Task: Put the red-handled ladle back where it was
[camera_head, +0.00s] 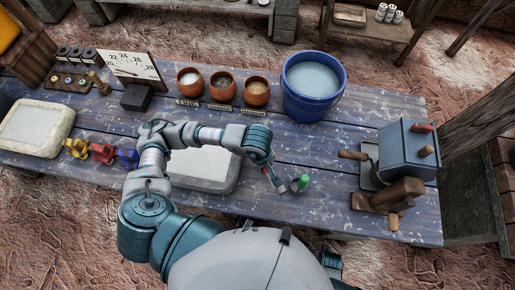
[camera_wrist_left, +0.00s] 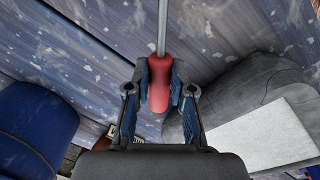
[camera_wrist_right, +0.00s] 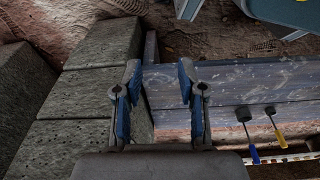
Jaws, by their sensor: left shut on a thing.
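My left gripper (camera_head: 268,172) is low over the front half of the blue plank table, just right of the pale slab. In the left wrist view it (camera_wrist_left: 160,85) is shut on the red handle of the ladle (camera_wrist_left: 159,82). The ladle's thin metal shaft runs up out of that picture, so its bowl is not seen there. In the head view the ladle is mostly hidden by the gripper.
A blue bucket of water (camera_head: 313,84) and several clay bowls, including one at the right (camera_head: 257,91), stand at the back. A grey-blue box (camera_head: 407,152) with handled tools stands at the right. A pale slab (camera_head: 203,172) lies beneath my left arm. Coloured clamp-like tools (camera_head: 103,153) lie left.

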